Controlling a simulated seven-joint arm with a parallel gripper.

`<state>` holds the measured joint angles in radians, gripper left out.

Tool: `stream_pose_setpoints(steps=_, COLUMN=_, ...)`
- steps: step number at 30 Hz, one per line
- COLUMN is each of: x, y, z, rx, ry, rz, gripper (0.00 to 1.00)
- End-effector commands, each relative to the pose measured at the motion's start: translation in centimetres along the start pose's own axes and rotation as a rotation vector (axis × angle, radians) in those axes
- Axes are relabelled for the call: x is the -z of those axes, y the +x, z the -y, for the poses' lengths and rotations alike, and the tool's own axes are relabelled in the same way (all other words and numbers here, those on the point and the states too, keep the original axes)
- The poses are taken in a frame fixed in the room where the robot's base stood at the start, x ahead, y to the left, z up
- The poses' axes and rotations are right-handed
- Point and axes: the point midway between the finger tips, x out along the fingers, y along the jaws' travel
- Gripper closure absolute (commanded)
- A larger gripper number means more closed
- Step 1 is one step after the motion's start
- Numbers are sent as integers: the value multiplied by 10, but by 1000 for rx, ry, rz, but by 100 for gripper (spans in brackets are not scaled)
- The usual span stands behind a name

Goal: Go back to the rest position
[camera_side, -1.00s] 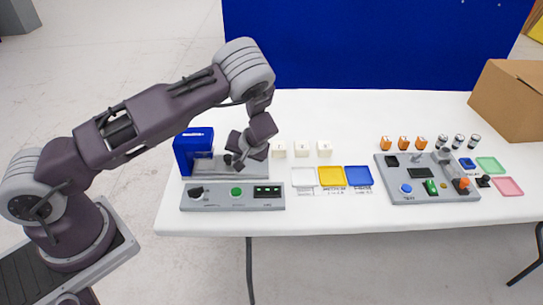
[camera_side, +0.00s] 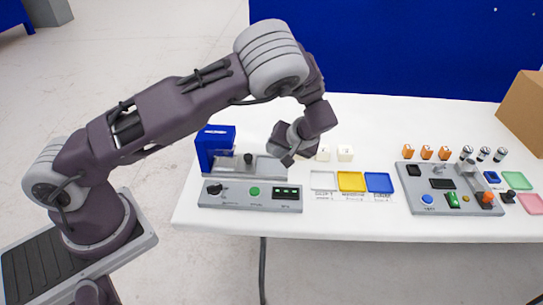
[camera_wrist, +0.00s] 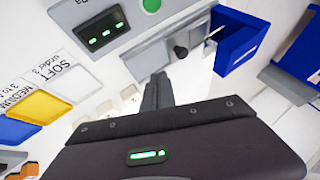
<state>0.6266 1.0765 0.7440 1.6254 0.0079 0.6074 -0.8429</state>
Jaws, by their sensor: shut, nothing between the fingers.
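My gripper (camera_side: 288,158) is above the table, just right of the blue press (camera_side: 216,148) and higher than the control panel. Its fingers are shut with nothing between them; in the wrist view the fingers (camera_wrist: 157,92) sit together over the white table. The grey control panel (camera_side: 232,204) has a black knob, a green button and a display with green digits. White, yellow (camera_side: 351,181) and blue (camera_side: 379,182) trays lie right of the panel.
A second grey panel (camera_side: 425,206) with buttons and switches is at the right, with orange blocks (camera_side: 408,151) and batteries (camera_side: 484,154) behind it. Green (camera_side: 516,180) and pink trays lie at the far right. A cardboard box (camera_side: 525,112) stands at the back right. The table's back middle is clear.

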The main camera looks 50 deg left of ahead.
Motion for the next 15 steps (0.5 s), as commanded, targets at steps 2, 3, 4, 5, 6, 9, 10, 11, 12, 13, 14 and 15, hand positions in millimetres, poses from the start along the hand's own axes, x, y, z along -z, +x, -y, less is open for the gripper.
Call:
stream_pose_setpoints(steps=2, x=0, y=-9, z=0, rx=-2, ry=1, rz=-2, gripper=100)
stream_pose_setpoints(steps=3, x=0, y=-13, z=0, rx=-4, ry=-1, rz=3, gripper=100)
stream_pose_setpoints(steps=4, x=1, y=-17, z=2, rx=-11, ry=-4, rz=12, gripper=100)
stream_pose_setpoints(steps=5, x=1, y=-22, z=5, rx=-22, ry=-8, rz=27, gripper=100)
stream_pose_setpoints(steps=6, x=1, y=-33, z=12, rx=-47, ry=-14, rz=57, gripper=100)
stream_pose_setpoints(steps=9, x=-2, y=-76, z=39, rx=-161, ry=-17, rz=163, gripper=100)
stream_pose_setpoints(steps=10, x=-4, y=-92, z=50, rx=-207, ry=-10, rz=193, gripper=100)
stream_pose_setpoints(steps=11, x=-6, y=-109, z=61, rx=-254, ry=0, rz=218, gripper=100)
stream_pose_setpoints(steps=12, x=-10, y=-131, z=76, rx=-319, ry=17, rz=243, gripper=100)
stream_pose_setpoints(steps=13, x=-13, y=-148, z=89, rx=-369, ry=35, rz=254, gripper=100)
stream_pose_setpoints(steps=14, x=-18, y=-165, z=102, rx=-418, ry=55, rz=258, gripper=100)
stream_pose_setpoints(steps=15, x=-25, y=-187, z=120, rx=-484, ry=84, rz=253, gripper=100)
